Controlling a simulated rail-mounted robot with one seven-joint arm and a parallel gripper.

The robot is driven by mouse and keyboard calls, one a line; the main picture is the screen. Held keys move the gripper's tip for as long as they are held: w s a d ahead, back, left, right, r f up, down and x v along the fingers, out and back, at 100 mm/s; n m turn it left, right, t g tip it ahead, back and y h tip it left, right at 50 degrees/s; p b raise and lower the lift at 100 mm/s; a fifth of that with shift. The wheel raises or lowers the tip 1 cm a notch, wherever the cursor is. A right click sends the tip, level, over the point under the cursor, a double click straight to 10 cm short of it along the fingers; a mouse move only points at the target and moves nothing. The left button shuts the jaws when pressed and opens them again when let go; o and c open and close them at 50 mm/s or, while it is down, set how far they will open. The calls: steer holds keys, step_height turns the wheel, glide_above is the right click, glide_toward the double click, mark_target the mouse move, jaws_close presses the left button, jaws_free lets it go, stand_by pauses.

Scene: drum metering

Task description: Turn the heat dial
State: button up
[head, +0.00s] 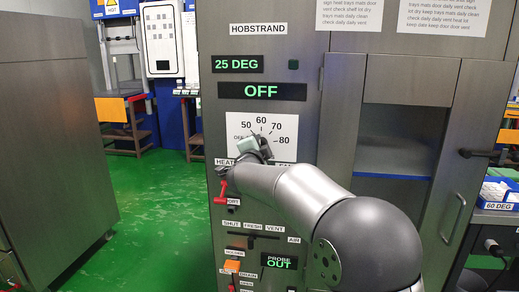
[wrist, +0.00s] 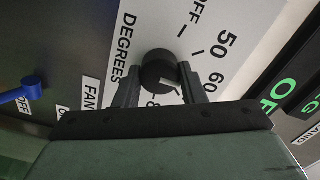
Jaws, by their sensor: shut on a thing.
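The heat dial (wrist: 157,68) is a round dark knob on a white scale plate (head: 281,122) marked OFF, 50, 60, 70 and 80. My gripper (wrist: 159,76) is shut on the dial, one finger on each side of it in the wrist view. A pale mark shows on the dial between the fingers; its exact setting is hard to read. In the head view my gripper (head: 254,146) and wrist cover most of the dial. The green display (head: 262,91) above the plate reads OFF, and the smaller display (head: 237,64) reads 25 DEG.
A red lever (head: 222,192) sits just below left of my gripper. Lower are a slider (head: 252,235) marked SHUT, FRESH, VENT and a PROBE OUT display (head: 279,263). A blue knob (wrist: 22,92) is near the FAN label. An open cabinet bay (head: 396,140) is at right.

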steer(key=o, duration=1)
steer(key=s+a, duration=0.1)
steer(key=s, duration=1.6)
steer(key=shift+s+a+p, duration=0.2)
steer(key=shift+a+p, duration=0.15)
steer(key=shift+r, duration=0.1)
